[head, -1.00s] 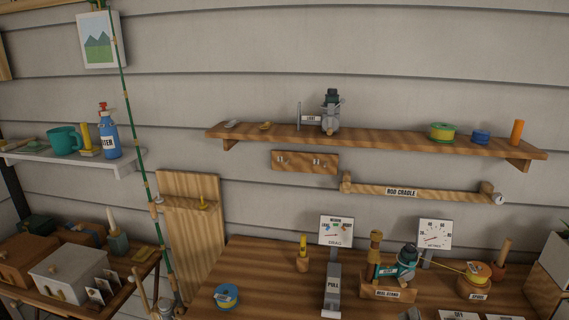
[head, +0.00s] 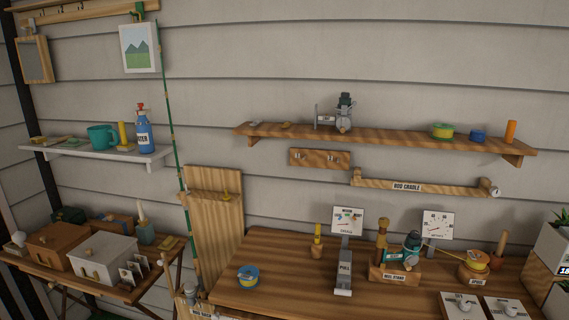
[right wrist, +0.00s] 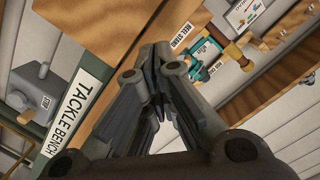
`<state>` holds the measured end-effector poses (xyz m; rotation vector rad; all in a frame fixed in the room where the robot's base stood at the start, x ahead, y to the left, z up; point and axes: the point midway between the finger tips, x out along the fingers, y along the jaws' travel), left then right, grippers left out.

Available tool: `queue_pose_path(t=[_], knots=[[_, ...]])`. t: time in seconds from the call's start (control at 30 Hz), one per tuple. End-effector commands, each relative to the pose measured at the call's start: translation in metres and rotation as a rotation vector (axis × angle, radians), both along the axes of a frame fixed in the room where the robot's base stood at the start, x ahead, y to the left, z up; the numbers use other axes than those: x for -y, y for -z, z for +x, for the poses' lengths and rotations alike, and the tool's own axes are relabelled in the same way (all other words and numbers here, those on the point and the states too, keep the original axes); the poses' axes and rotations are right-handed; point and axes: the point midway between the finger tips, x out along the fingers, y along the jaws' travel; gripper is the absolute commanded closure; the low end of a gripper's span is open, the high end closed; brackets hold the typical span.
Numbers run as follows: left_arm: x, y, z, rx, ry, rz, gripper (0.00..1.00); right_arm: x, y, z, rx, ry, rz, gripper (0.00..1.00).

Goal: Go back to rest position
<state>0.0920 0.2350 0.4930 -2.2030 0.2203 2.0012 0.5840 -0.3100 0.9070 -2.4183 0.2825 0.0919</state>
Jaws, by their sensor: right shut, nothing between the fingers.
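My right gripper (right wrist: 158,62) shows in the right wrist view. Its dark fingers are together with nothing between them. They point toward the bench, with the edge labelled "TACKLE BENCH" (right wrist: 78,110) to their left. The teal reel on the reel stand shows beyond the fingertips in the right wrist view (right wrist: 207,58). Neither gripper shows in the head view, and my left gripper is in no view.
A wall shelf (head: 390,140) hangs above. A side table with boxes (head: 100,255) and a green rod (head: 172,130) stand left.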

Motion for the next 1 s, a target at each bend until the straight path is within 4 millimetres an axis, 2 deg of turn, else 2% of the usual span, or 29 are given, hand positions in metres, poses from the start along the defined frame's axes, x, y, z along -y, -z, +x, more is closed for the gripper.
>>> queue_pose_path(t=[0.03,0.17,0.27,0.37,0.47,0.5,0.57,0.6,0.67,0.7,0.77,0.9,1.0], knots=[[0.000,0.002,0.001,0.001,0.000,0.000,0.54,-0.005,0.017,-0.004,-0.035,-0.014,-0.012,1.00],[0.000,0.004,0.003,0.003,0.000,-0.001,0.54,-0.018,0.059,-0.017,-0.126,-0.055,-0.046,1.00],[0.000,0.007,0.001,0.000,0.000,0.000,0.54,-0.030,0.099,-0.033,-0.213,-0.096,-0.080,1.00],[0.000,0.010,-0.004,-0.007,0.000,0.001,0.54,-0.045,0.148,-0.057,-0.323,-0.152,-0.123,1.00],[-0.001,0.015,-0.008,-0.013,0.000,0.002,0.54,-0.060,0.210,-0.097,-0.466,-0.229,-0.182,1.00],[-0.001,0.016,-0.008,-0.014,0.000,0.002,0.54,-0.066,0.233,-0.116,-0.523,-0.264,-0.208,1.00],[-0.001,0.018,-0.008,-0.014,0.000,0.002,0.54,-0.074,0.268,-0.147,-0.610,-0.316,-0.245,1.00],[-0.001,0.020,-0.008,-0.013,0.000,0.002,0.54,-0.079,0.289,-0.169,-0.666,-0.353,-0.269,1.00],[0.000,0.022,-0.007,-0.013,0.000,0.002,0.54,-0.084,0.319,-0.203,-0.750,-0.409,-0.308,1.00],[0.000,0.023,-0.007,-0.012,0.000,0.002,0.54,-0.086,0.338,-0.228,-0.806,-0.446,-0.332,1.00],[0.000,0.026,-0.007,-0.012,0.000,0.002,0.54,-0.089,0.364,-0.266,-0.888,-0.506,-0.368,1.00],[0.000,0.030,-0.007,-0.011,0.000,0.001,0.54,-0.089,0.411,-0.359,-1.069,-0.648,-0.451,1.00],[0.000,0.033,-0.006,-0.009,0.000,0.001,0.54,-0.084,0.432,-0.417,-1.175,-0.737,-0.500,1.00]])
